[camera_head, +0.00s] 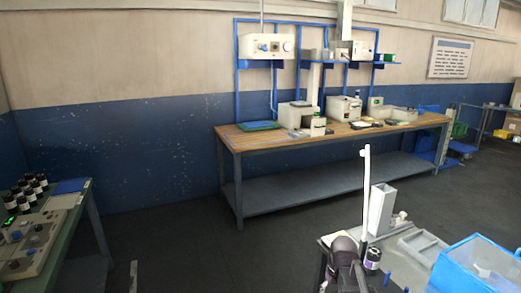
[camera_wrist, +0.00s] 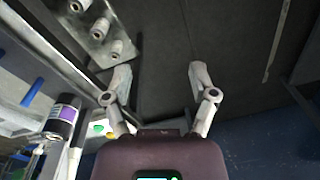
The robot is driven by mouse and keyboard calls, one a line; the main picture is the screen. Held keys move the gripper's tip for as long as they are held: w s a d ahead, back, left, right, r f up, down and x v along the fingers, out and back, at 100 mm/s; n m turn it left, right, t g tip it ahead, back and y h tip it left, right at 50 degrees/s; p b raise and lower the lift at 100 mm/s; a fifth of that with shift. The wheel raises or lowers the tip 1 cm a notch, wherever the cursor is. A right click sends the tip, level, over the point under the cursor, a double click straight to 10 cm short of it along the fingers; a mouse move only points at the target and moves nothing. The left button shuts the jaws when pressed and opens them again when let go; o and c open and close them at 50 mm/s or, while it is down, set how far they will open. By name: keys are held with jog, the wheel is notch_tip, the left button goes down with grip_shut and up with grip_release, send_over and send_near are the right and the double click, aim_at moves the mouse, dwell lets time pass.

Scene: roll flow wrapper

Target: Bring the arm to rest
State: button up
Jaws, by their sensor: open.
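My gripper (camera_wrist: 160,72) is open in the wrist view, its two grey fingers spread well apart. Nothing is between the fingers; only the dark floor shows beyond them. A dark bottle with a purple and white label (camera_wrist: 65,115) is left of the gripper body, apart from the fingers. A similar purple-labelled bottle (camera_head: 373,258) shows in the head view at the lower right, beside a dark rounded shape that may be part of my arm. The fingers cannot be made out in the head view.
A grey metal part with several round knobs (camera_wrist: 100,35) is at the upper left of the wrist view. Floor between is clear.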

jog(key=s+a, duration=0.6)
jog(key=s, duration=0.4)
notch_tip(320, 180, down, 10)
jog(key=w+b, duration=0.1)
jog(key=b, duration=0.9)
notch_tip(320, 180, up, 13)
jog(key=p, duration=1.3)
jog(key=shift+d+r+m+h+p, duration=0.2)
jog(key=shift+m+h+p, duration=0.1)
jog(key=shift+m, duration=0.1)
jog(key=shift+w, duration=0.1)
jog(key=shift+c, duration=1.2)
